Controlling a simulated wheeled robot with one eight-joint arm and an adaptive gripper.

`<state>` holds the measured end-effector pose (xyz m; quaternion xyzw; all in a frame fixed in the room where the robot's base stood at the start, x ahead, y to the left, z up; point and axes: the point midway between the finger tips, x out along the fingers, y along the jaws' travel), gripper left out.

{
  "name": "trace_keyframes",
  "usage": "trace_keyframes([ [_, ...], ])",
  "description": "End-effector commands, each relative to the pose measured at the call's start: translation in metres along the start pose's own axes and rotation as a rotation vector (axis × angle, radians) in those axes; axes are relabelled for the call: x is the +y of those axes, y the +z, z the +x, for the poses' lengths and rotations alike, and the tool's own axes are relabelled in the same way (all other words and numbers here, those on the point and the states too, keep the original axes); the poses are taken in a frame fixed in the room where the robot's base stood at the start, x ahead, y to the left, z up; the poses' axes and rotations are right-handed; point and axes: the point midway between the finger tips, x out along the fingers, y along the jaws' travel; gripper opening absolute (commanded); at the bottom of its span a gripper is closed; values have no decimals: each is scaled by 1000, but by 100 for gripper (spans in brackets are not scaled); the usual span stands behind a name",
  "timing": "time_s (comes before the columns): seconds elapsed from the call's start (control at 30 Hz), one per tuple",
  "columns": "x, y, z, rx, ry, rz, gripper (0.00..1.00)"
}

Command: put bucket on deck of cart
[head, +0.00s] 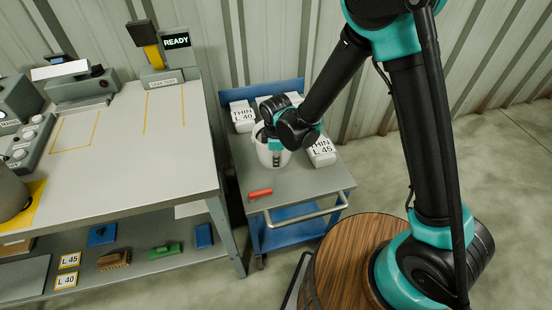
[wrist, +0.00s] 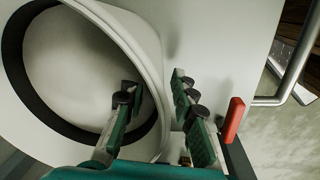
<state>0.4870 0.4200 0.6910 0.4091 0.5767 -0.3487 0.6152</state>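The white bucket (head: 262,155) is over the deck (head: 300,185) of the cart and appears to stand on it, between white labelled blocks. My gripper (head: 270,140) is at the bucket's rim, pointing down. In the wrist view, the bucket (wrist: 145,35) fills the left side, with its pale inside and a dark ring visible. My gripper (wrist: 158,95) has one finger inside the bucket and one outside, with the wall between them. Gaps show beside the wall, so the fingers look open. The bucket's base is partly hidden.
A red-handled item (head: 260,193) lies near the deck's front edge, close to the outer finger in the wrist view. White blocks marked THIN L.40 (head: 242,116) and L.45 (head: 321,150) stand on the cart. A workbench (head: 150,165) is at left, a wooden round top (head: 345,255) in front.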

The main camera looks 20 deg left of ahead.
Motion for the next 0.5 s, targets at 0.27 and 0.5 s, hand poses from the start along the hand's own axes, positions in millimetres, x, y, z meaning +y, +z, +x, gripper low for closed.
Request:
trace_keyframes([
  [0.27, 0, 0, -26, 0, 0, 0, 26],
  [0.5, -1, 1, -66, 0, 0, 0, 26],
])
